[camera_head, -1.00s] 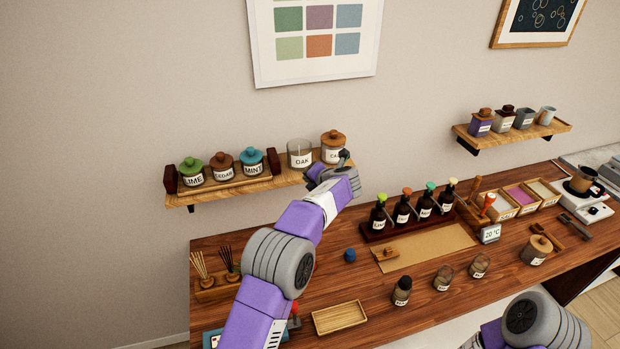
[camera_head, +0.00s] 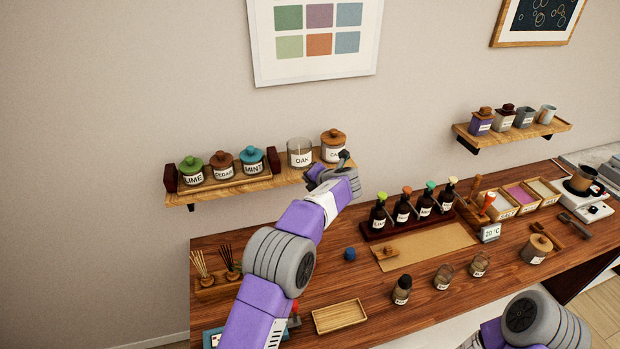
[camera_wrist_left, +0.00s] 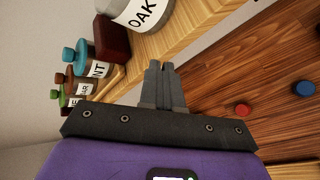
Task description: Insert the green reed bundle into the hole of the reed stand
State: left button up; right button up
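The reed stand (camera_head: 208,294) is a small wooden block at the left end of the counter. A pale reed bundle (camera_head: 200,265) and a darker reed bundle (camera_head: 230,258) stand upright in it. I cannot make out a green reed bundle in either view. My left gripper (camera_head: 343,157) is raised by the wall shelf, in front of its right end and far from the stand. In the left wrist view its fingers (camera_wrist_left: 161,66) are together with nothing seen between them. My right arm shows at the bottom right, but its gripper is out of view.
The wall shelf (camera_head: 285,180) holds labelled jars close to my left gripper. On the counter are a dropper bottle rack (camera_head: 376,235), a blue knob-like object (camera_head: 350,255), an empty wooden tray (camera_head: 340,317) and small jars. My left arm crosses the counter's left part.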

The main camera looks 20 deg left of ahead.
pick_arm(q)
jog(key=o, duration=0.4)
jog(key=shift+c, duration=0.2)
jog(key=b+v, duration=0.1)
jog(key=v, duration=0.6)
jog(key=shift+s+d, duration=0.2)
jog(key=shift+r, duration=0.15)
jog(key=shift+c, duration=0.3)
